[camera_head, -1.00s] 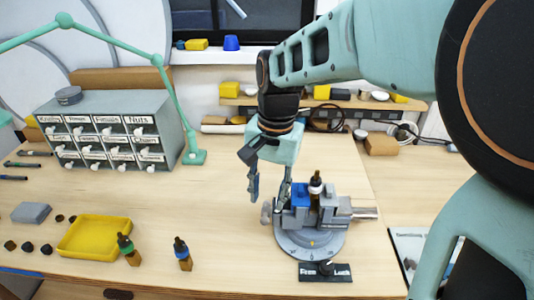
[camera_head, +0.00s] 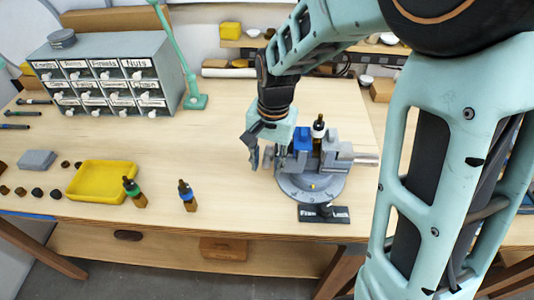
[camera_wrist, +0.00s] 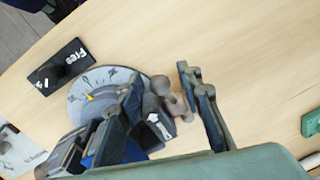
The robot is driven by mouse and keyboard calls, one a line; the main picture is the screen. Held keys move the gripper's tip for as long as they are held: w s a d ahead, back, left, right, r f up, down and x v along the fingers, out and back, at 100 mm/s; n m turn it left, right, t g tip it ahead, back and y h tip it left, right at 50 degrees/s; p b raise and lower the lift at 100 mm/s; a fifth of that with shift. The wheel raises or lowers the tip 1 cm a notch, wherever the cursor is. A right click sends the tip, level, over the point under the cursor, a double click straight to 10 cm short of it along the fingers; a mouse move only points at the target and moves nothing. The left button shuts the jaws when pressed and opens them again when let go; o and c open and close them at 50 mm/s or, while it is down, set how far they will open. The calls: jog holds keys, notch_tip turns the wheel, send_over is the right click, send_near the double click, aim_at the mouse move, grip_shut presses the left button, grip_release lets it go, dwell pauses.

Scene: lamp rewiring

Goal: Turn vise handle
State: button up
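The grey vise (camera_head: 328,158) stands on a round dial base (camera_head: 312,188) at the right of the workbench. Blue jaw parts and a dark, upright bottle-like piece (camera_head: 318,128) show at its top. The vise handle (camera_head: 268,158) is a small grey knobbed bar on its left side. My gripper (camera_head: 266,154) points down over that side. In the wrist view the handle (camera_wrist: 168,92) lies between the spread fingers of my gripper (camera_wrist: 168,112), with bare table visible beside the right finger. Contact with the left finger cannot be told.
A black plate with "Free" and "Lock" lettering (camera_head: 323,214) lies before the vise. A labelled drawer cabinet (camera_head: 112,78) stands at the back left.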

jog(key=shift+c, duration=0.3)
grip_shut()
